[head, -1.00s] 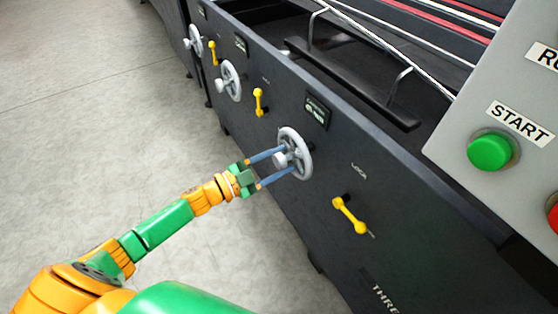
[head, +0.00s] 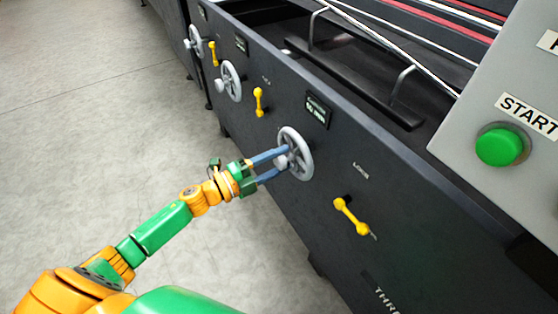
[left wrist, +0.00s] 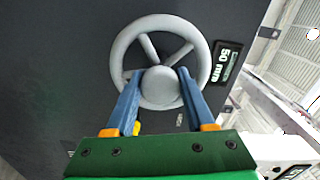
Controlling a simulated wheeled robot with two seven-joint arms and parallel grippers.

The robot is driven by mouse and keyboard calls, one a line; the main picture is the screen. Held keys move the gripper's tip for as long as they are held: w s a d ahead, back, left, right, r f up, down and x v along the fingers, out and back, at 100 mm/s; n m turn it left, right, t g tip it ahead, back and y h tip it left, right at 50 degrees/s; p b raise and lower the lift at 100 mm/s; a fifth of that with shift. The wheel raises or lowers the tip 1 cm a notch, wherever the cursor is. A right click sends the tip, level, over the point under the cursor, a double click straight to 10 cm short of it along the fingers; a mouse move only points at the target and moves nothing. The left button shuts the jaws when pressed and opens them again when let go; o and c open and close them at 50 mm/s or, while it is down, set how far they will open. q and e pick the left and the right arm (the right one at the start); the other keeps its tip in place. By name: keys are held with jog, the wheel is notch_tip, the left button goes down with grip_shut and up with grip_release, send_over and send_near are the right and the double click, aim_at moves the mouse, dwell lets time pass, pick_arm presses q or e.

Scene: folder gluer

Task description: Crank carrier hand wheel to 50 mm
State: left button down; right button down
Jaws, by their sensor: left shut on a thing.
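The grey hand wheel (head: 307,157) is mounted on the dark machine side, the nearest of three such wheels. My left gripper (head: 283,161) reaches it from the left, its two blue fingers shut on the wheel's grey knob (left wrist: 160,86). In the left wrist view the wheel (left wrist: 155,22) fills the upper middle, with the knob between the fingers. A small display (head: 317,109) sits above the wheel; in the left wrist view the display (left wrist: 224,62) reads 50 mm. My right gripper is not in view.
A yellow lever (head: 350,215) sits right of the wheel, below a small label. Another yellow lever (head: 258,101) and wheel (head: 229,82) lie farther left. A grey panel with a green START button (head: 501,146) stands at the right. The floor at left is clear.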

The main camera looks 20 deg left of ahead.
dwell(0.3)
pick_arm(q)
jog(key=shift+c, duration=1.4)
grip_release()
jog(key=v, duration=0.7)
